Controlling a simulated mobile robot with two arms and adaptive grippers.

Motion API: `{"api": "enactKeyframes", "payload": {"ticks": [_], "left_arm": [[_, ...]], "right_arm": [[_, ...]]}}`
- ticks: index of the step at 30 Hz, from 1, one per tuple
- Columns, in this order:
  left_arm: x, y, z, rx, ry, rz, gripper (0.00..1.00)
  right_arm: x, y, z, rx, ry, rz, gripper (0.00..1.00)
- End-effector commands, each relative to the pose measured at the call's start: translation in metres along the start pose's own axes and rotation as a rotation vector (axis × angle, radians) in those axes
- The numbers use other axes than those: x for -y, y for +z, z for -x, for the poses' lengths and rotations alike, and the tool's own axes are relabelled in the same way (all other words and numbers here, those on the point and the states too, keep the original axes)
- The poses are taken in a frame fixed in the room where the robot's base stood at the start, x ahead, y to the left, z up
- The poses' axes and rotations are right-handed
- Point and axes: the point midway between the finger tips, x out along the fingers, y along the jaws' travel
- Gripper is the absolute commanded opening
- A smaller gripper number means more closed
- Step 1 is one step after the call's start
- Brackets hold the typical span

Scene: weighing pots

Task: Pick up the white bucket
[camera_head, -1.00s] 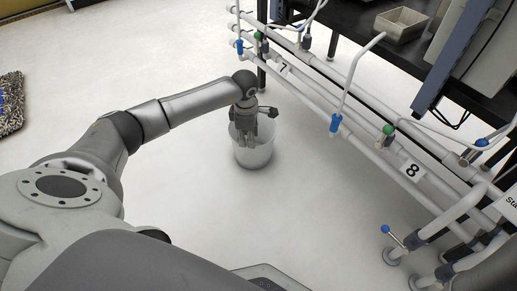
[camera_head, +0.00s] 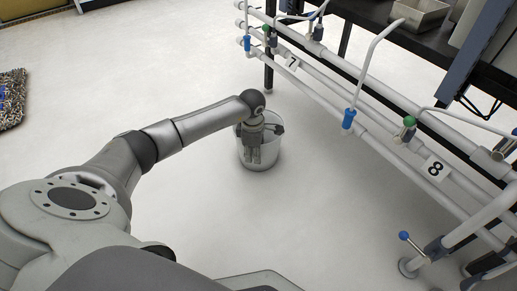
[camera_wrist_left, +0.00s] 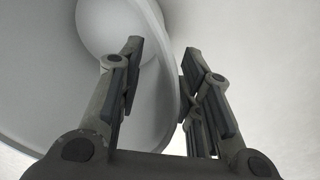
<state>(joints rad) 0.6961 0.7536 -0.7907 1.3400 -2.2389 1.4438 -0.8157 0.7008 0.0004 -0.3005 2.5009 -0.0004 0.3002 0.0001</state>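The white bucket (camera_head: 272,150) stands upright on the floor, in the middle of the head view. My left gripper (camera_head: 253,158) points down at it, its fingers overlapping the bucket in that view. In the left wrist view, the bucket's curved wall (camera_wrist_left: 160,95) passes between the two fingers of the left gripper (camera_wrist_left: 161,50). The left finger is over the bucket's inside and the right finger is outside, close to the wall. A gap shows between the left finger and the wall, so the gripper is open. My right gripper is in no view.
White pipes with valves (camera_head: 330,85) and tags 7 and 8 run along the right, close to the bucket. A speckled mat (camera_head: 12,98) lies far left. The floor (camera_head: 130,75) between is clear.

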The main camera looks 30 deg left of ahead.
Motion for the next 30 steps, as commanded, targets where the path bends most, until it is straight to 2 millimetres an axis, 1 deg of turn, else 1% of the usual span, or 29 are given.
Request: {"api": "enactKeyframes", "payload": {"ticks": [1, 8, 9, 15, 17, 30], "left_arm": [[0.0001, 0.0002, -0.0063, 0.001, 0.000, 0.001, 0.33], [-0.0003, 0.0000, -0.0053, 0.000, 0.000, 0.000, 0.33], [-0.0003, -0.0001, -0.0053, 0.000, 0.000, 0.000, 0.32], [-0.0002, -0.0001, -0.0053, 0.000, 0.000, 0.000, 0.06], [-0.0002, -0.0001, -0.0053, 0.000, 0.000, 0.000, 0.00], [-0.0010, -0.0001, -0.0028, 0.000, 0.002, 0.000, 0.00]], "right_arm": [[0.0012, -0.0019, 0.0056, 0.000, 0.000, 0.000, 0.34], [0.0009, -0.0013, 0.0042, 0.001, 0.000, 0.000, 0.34], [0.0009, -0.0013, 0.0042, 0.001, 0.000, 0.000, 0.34], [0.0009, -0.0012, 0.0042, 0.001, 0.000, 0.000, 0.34], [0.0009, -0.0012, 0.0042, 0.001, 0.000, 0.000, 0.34], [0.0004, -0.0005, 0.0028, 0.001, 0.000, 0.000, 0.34]]}}
